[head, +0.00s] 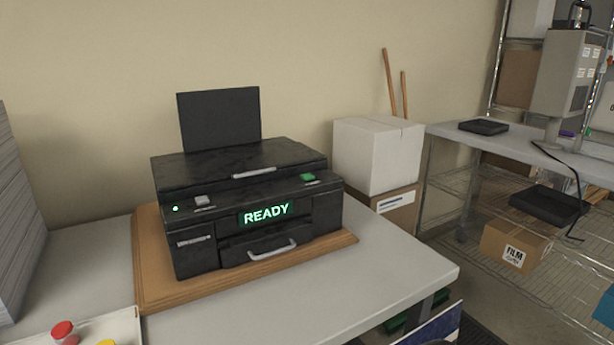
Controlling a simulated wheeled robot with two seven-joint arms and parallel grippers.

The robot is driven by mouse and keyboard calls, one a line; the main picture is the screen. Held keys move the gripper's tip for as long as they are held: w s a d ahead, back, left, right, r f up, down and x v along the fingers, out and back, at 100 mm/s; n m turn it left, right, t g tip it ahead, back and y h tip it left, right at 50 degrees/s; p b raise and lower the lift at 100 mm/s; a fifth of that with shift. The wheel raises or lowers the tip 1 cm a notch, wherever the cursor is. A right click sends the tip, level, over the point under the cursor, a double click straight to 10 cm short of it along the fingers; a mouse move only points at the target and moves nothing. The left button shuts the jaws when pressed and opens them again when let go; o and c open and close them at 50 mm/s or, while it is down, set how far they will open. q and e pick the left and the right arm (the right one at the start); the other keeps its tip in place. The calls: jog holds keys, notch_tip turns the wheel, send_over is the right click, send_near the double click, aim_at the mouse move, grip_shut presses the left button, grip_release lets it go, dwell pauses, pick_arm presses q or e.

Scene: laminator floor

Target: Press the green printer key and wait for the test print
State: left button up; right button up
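A black printer (240,200) stands on a wooden board on a light grey table. Its lit display (266,213) reads READY in green-white letters. The green key (308,177) sits on the printer's front ledge, right of the display. A grey key (202,200) and a small green light (176,209) are at the left of the ledge. The front drawer with its metal handle (272,249) looks shut, and no printed sheet shows. Neither of my grippers is in the head view.
The wooden board (150,270) extends past the printer. A white tray (118,326) with red and yellow round pieces is at the lower left. A grey stack (18,220) rises at the left edge. White boxes (378,155) and a wire shelf stand right. The table's front right (400,270) is clear.

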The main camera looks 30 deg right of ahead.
jog(key=shift+c, duration=0.3)
grip_shut()
dwell(1.5)
